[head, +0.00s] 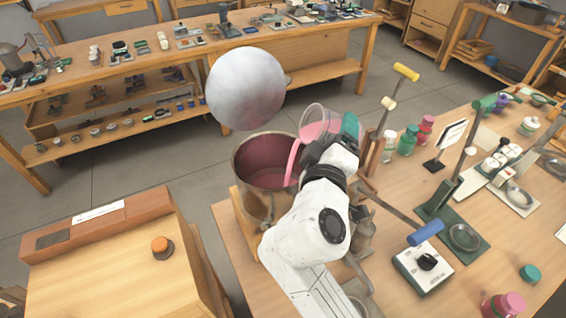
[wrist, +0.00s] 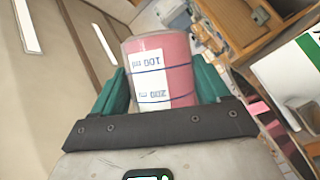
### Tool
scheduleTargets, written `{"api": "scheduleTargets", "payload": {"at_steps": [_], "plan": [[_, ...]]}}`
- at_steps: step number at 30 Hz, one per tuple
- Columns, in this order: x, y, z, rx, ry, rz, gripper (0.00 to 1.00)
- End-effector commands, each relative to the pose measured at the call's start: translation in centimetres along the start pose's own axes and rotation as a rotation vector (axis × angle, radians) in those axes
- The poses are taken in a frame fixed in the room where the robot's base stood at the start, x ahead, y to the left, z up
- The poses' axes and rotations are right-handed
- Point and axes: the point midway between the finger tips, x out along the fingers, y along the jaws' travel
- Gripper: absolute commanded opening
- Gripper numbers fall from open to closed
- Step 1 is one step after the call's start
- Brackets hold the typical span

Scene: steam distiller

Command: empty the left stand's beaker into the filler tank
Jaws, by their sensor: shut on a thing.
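The beaker (head: 313,120) is clear, with pink liquid inside, and is tipped to the left over the filler tank's right side. A pink stream (head: 293,165) runs from its mouth down into the open tank. The filler tank (head: 250,192) is a wide copper-coloured vessel with a reddish inside; its liquid level is unclear. My gripper (head: 338,132) is shut on the beaker at the tank's upper right. In the wrist view, its teal fingers clasp the beaker (wrist: 165,70), which has a white volume label and pink contents. Which stand is the left one I cannot tell.
Levers with yellow (head: 406,72) and blue (head: 426,232) handles stand right of my arm. Jars, dishes and a dial box (head: 423,266) occupy the right bench. A wooden console (head: 110,255) is at left.

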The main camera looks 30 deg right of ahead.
Motion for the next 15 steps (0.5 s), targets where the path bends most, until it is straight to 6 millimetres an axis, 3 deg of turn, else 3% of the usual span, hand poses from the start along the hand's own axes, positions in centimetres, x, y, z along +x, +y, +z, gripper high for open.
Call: {"api": "scheduleTargets", "payload": {"at_steps": [15], "plan": [[-0.09,0.44,-0.40,-0.101,0.022,0.049,0.32]]}}
